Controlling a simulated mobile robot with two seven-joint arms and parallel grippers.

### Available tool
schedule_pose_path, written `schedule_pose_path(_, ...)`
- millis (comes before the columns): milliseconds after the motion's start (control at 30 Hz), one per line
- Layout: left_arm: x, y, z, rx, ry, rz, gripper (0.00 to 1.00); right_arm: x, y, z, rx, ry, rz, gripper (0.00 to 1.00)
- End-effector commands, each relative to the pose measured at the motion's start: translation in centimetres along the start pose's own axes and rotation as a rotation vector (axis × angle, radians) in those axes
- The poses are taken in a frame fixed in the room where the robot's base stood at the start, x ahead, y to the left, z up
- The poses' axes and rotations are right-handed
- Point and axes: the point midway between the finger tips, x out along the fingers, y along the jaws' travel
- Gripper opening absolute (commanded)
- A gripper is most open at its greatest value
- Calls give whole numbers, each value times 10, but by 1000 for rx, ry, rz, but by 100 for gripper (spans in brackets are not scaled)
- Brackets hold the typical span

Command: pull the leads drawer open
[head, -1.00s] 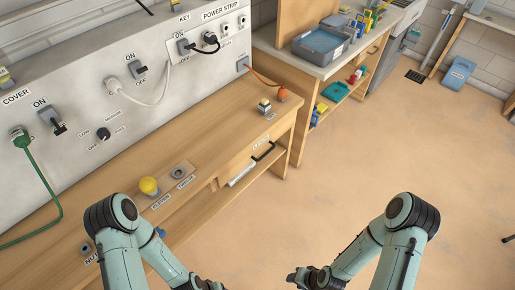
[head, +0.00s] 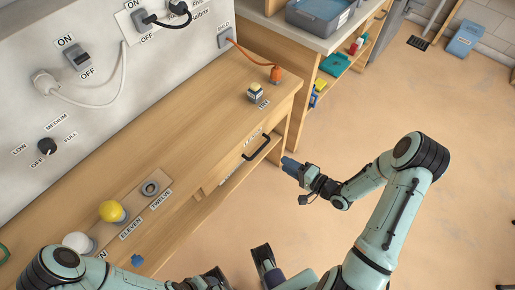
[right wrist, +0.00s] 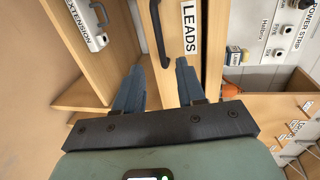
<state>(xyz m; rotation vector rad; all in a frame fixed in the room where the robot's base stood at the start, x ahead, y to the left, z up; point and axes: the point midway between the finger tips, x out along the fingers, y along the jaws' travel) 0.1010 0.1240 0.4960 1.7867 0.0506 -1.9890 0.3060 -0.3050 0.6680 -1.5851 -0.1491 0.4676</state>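The leads drawer (head: 234,166) is in the front of the wooden bench and looks shut. Its black bar handle (head: 258,148) stands out from it. In the right wrist view the LEADS label (right wrist: 189,28) is beside the dark handle (right wrist: 157,36). My right gripper (head: 289,167) is in front of the drawer, to the right of the handle. Its two blue fingers are apart (right wrist: 158,78), with the handle ahead of the gap and no contact visible. My left arm is at the bottom left, and its gripper is only partly visible at the bottom edge.
A bench top (head: 190,120) holds a yellow knob (head: 111,211), a grey ring (head: 150,188), a small button block (head: 255,92) and an orange plug (head: 275,74). An EXTENSION label (right wrist: 77,25) and another handle are close beside the drawer. Open floor (head: 330,135) lies to the right.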

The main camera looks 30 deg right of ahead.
Motion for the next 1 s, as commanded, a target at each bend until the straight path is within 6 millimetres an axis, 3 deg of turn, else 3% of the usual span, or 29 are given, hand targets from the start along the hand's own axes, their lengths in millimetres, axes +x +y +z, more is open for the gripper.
schedule_pose_path(300, 8, -1, -5, 1, 12, 3, 63, 68, 1, 2, 0, -3, -1, 39)
schedule_pose_path(500, 12, -2, -7, 2, 19, 4, 63, 102, 1, 1, 0, -2, 1, 39)
schedule_pose_path(700, 13, -2, -8, 2, 22, 5, 63, 118, 1, 1, 0, -1, 2, 39)
schedule_pose_path(1000, 13, -2, -8, 2, 22, 5, 63, 120, 1, 1, 0, 0, 2, 39)
